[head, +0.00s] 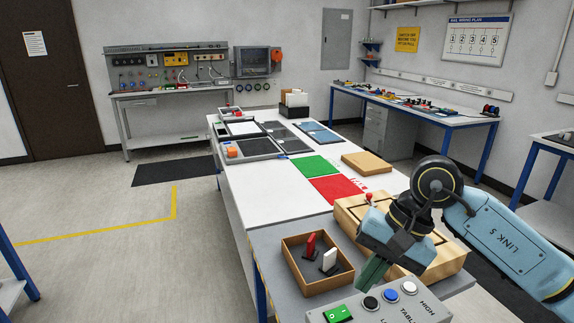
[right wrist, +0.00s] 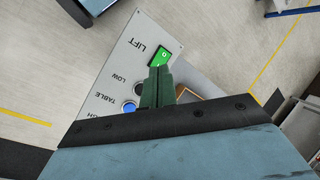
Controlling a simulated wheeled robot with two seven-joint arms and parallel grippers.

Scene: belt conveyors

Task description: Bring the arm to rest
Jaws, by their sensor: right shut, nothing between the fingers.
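My right gripper (head: 368,282) hangs at the lower right in the head view, its green fingers pointing down. In the right wrist view its fingers (right wrist: 160,72) are together with nothing between them. The fingertips are near the grey control panel (head: 372,306), which carries a green rocker switch (head: 339,314). The panel also shows in the right wrist view, with the green switch (right wrist: 159,54) just past the fingertips. I cannot tell the exact gap to it. My right arm reaches in from the right edge. My left gripper is not in view.
A wooden tray (head: 289,273) with a red and a white piece lies left of the gripper. A wooden box (head: 350,222) stands behind it. A red mat (head: 324,193), a green mat (head: 302,168) and a tan block (head: 381,163) lie farther back.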

